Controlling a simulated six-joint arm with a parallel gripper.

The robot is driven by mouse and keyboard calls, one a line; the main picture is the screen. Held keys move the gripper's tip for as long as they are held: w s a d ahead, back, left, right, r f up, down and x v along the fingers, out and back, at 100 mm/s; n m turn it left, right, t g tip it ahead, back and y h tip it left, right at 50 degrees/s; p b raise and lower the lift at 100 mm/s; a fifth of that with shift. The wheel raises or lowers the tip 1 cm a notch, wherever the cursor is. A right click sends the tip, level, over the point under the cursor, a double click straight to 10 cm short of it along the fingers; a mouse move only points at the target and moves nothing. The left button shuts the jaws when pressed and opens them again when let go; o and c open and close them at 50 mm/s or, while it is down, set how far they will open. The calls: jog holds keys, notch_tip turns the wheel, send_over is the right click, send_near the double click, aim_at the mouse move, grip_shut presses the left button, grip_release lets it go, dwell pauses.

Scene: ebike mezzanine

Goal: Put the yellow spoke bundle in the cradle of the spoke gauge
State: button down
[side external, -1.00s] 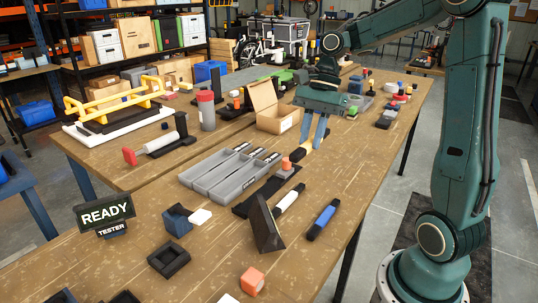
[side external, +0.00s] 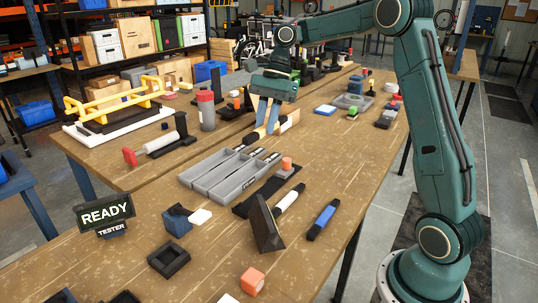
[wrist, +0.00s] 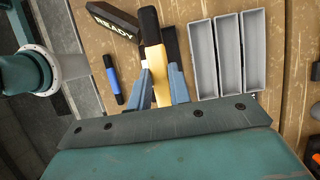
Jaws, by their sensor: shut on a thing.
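My gripper (side external: 265,124) is shut on the yellow spoke bundle (wrist: 153,75), which runs lengthwise out from between the fingers in the wrist view. A black piece shows at its far end; I cannot tell whether it belongs to the bundle. What looks like the spoke gauge is a long black base (side external: 252,204) with an orange-topped block (side external: 287,167) and a dark upright panel (side external: 264,225). The panel's READY face (wrist: 115,20) shows in the wrist view. I cannot make out the cradle.
The grey three-slot tray (side external: 205,185) lies left of the black base. A white-and-black tool (side external: 287,201) and a blue-and-black tool (side external: 323,220) lie to its right. A red-capped bottle (side external: 206,112) stands behind.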

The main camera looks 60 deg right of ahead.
aim_at(271, 185)
jog(key=shift+w+a+f, duration=0.1)
jog(key=shift+w+a, duration=0.05)
jog(key=shift+w, duration=0.35)
jog(key=shift+w+a, duration=0.15)
jog(key=shift+w, duration=0.3)
jog(key=shift+f, duration=0.15)
notch_tip(271, 185, down, 15)
jog(key=shift+f, duration=0.2)
jog(key=shift+f, duration=2.1)
jog(key=shift+f, duration=0.2)
jog(key=c, duration=1.3)
grip_release()
jog(key=shift+r, duration=0.1)
